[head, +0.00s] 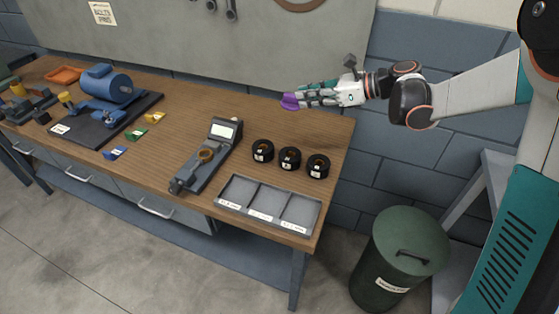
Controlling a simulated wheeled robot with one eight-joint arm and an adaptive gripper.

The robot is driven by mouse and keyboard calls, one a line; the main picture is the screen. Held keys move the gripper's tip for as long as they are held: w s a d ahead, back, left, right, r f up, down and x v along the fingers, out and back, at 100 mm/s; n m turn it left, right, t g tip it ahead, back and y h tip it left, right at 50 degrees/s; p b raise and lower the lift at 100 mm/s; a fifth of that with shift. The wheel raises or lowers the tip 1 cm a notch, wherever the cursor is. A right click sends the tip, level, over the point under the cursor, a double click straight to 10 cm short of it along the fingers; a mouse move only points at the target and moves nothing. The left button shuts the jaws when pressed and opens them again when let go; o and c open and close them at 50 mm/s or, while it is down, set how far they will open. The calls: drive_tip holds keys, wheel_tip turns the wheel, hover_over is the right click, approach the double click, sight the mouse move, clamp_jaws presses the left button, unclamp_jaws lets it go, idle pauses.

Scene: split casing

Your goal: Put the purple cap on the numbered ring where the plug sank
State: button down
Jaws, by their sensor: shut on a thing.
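The purple cap (290,102) is in the jaws of my gripper (299,101), which is shut on it above the back right part of the workbench. Below and in front of it stand three black numbered rings in a row: a left ring (263,151), a middle ring (289,159) and a right ring (318,166). Each has a white label on its front, too small to read. The cap is apart from all three rings.
A grey three-compartment tray (270,204) lies in front of the rings. A grey device with a screen (208,153) stands left of them. A blue motor (106,86) lies on a dark board far left. A green bin (398,258) stands on the floor at right.

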wheel_tip(320, 180, down, 19)
drive_tip(key=b, duration=0.6)
drive_tip(key=shift+w, duration=0.1)
drive_tip(key=shift+f, duration=0.2)
drive_tip(key=c, duration=1.6)
unclamp_jaws()
drive_tip(key=shift+r, duration=0.2)
drive_tip(key=p+v, duration=0.3)
drive_tip(key=v, duration=0.9)
drive_tip(key=shift+d, duration=0.1)
